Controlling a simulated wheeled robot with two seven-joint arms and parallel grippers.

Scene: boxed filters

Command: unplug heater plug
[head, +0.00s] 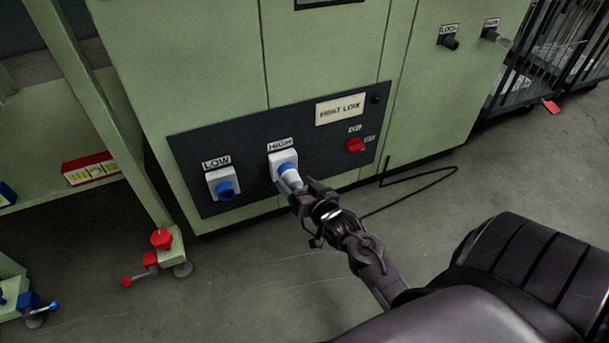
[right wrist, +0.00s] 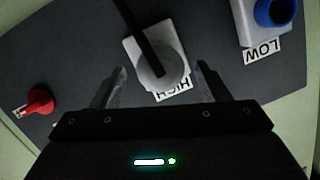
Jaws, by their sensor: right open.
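The heater plug (head: 290,178) is a pale grey cylinder seated in the HIGH socket (head: 282,160), a white box with a blue ring on the dark panel. In the right wrist view the plug (right wrist: 158,72) shows end-on with a black cable (right wrist: 138,28) running from it. My right gripper (head: 304,194) is at the plug, partly covering it in the head view. In the right wrist view its open fingers (right wrist: 160,80) stand one on each side of the plug, with gaps showing. My left gripper is not in view.
The LOW socket (head: 223,186) with a blue cap is to the left. A red switch (head: 355,145) is to the right. A black cable (head: 415,188) lies on the floor. A green shelf rack (head: 113,120) stands left; wire cages (head: 540,60) stand at the far right.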

